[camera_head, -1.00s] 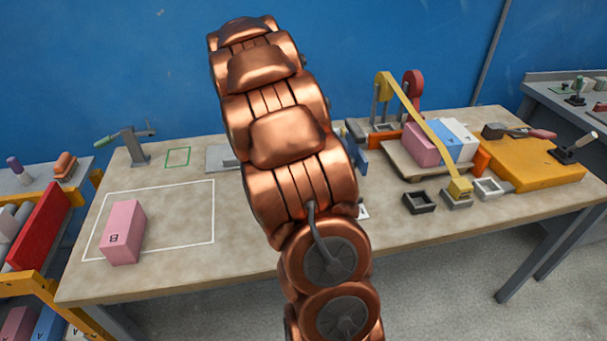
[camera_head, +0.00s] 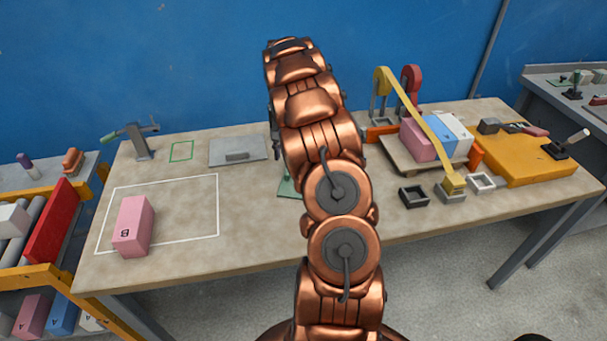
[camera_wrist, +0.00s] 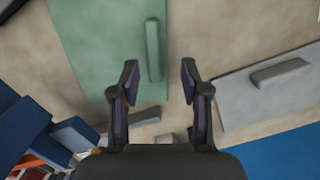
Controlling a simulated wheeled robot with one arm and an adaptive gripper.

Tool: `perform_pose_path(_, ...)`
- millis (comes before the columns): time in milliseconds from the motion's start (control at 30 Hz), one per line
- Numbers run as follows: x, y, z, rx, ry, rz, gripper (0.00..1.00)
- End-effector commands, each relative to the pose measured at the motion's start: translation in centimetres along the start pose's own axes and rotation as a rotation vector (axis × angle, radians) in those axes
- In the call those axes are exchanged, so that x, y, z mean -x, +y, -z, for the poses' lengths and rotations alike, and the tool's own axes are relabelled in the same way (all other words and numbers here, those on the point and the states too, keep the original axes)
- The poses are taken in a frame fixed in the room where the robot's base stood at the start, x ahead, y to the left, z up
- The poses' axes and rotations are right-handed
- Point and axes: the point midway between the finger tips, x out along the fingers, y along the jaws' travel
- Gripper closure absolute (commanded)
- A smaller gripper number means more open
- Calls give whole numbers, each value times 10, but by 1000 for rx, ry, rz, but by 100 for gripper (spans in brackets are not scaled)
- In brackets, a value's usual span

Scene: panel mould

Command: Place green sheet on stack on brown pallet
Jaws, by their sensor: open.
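The green sheet (camera_wrist: 98,40) lies flat in the wrist view, with a raised green bar handle (camera_wrist: 153,50) on it. Only a corner of the sheet (camera_head: 287,187) shows in the head view, beside my arm, which hides the rest. My gripper (camera_wrist: 159,74) is open and empty; in the wrist view its fingertips appear either side of the lower end of the bar handle. I cannot tell the height gap. In the head view a brown pallet (camera_head: 396,160) at right carries a pink block (camera_head: 417,140), a blue block and a white block side by side.
A grey sheet with a handle (camera_head: 222,151) lies left of my arm; it also shows in the wrist view (camera_wrist: 232,108). A yellow strap (camera_head: 436,137) crosses the blocks. Small frames (camera_head: 413,196) stand in front.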

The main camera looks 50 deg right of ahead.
Motion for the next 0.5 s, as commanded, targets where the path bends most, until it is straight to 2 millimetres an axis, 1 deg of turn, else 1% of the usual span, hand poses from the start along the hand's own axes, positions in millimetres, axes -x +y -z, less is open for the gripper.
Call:
perform_pose_path(167, -11, 5, -1, -1, -4, -2, 54)
perform_pose_path(300, -31, 9, -2, -1, -6, -2, 54)
perform_pose_path(400, -44, 8, -1, 0, -3, -1, 54)
perform_pose_path(500, -50, 7, -1, 1, -1, 0, 54)
